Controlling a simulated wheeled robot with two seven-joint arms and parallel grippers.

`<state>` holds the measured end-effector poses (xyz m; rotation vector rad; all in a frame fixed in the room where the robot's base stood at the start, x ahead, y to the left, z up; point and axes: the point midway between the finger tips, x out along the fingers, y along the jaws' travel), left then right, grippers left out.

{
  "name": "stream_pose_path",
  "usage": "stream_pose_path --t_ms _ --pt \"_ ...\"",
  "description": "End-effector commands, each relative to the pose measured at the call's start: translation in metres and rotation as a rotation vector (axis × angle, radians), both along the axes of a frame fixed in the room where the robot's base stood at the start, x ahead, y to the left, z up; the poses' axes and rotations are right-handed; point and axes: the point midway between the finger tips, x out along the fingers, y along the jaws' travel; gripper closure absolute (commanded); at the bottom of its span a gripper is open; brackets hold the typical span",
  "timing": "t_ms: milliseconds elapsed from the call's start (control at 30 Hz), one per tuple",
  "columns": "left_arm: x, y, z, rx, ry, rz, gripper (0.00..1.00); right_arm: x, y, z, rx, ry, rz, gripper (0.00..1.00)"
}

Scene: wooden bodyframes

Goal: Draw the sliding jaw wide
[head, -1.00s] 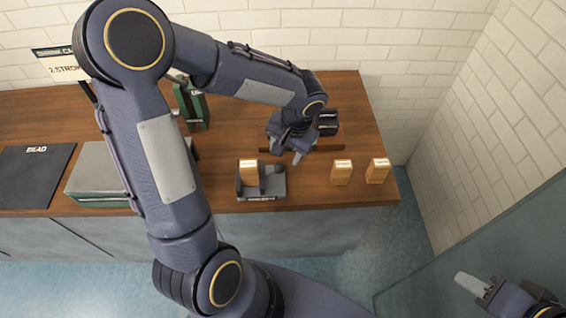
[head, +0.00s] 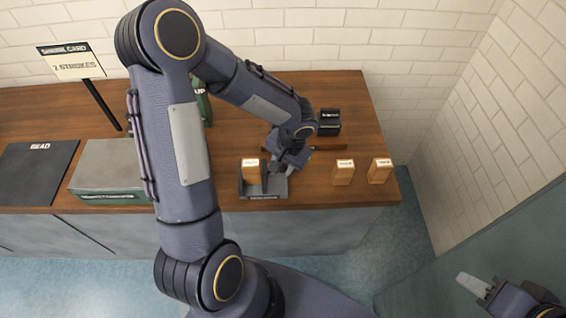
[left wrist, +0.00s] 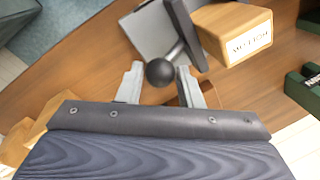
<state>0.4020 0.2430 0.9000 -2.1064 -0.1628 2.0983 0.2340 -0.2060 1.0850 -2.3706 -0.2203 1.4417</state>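The grey vise (head: 262,194) stands near the counter's front edge with a labelled wooden block (head: 251,172) against its upright jaw. In the left wrist view the vise's dark jaw plate (left wrist: 184,32) touches or nearly touches the block (left wrist: 236,36), and a rod ends in a dark ball knob (left wrist: 160,72). My left gripper (head: 281,168) is at the vise's right side. In the left wrist view its open fingers (left wrist: 160,86) lie either side of the knob, with gaps showing. My right gripper (head: 473,284) is at the lower right, away from the counter; its finger gap is unclear.
Two wooden blocks (head: 343,172) (head: 380,171) stand right of the vise. A black box (head: 329,121) is behind my left gripper. A grey-green case (head: 108,172), a dark mat (head: 36,172) and a card reading "2 STROKES" (head: 76,63) are at left.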

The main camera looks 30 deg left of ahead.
Motion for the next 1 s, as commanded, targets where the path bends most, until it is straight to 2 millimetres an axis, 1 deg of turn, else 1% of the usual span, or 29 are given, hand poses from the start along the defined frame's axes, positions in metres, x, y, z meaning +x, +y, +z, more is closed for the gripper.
stream_pose_path --t_ms 33,233,400,467,600,700,967,1000 --pt "0.000 0.000 0.000 0.000 0.000 0.000 0.74 0.000 0.000 0.000 0.000 0.000 0.000 0.64" --pt "0.000 0.000 0.000 0.000 0.000 0.000 1.00 0.000 0.000 0.000 0.000 0.000 0.000 0.64" --pt "0.002 -0.002 -0.001 0.000 -0.001 -0.001 1.00 0.000 0.000 -0.002 0.000 0.000 0.000 0.64" --pt "0.007 -0.009 -0.003 0.000 -0.003 -0.003 1.00 0.000 0.000 -0.007 0.000 0.000 0.000 0.64" --pt "0.019 -0.030 -0.003 -0.001 -0.006 -0.005 1.00 0.000 0.000 -0.019 0.000 0.000 0.000 0.64" --pt "0.023 -0.037 -0.001 -0.002 -0.005 -0.003 1.00 0.000 0.000 -0.020 0.000 0.000 0.000 0.64" --pt "0.024 -0.040 0.001 -0.006 -0.006 -0.004 1.00 0.000 0.000 -0.019 0.000 0.000 0.000 0.64" --pt "0.024 -0.040 0.001 -0.007 -0.006 -0.004 0.68 0.000 0.000 -0.019 0.000 0.000 0.000 0.64"
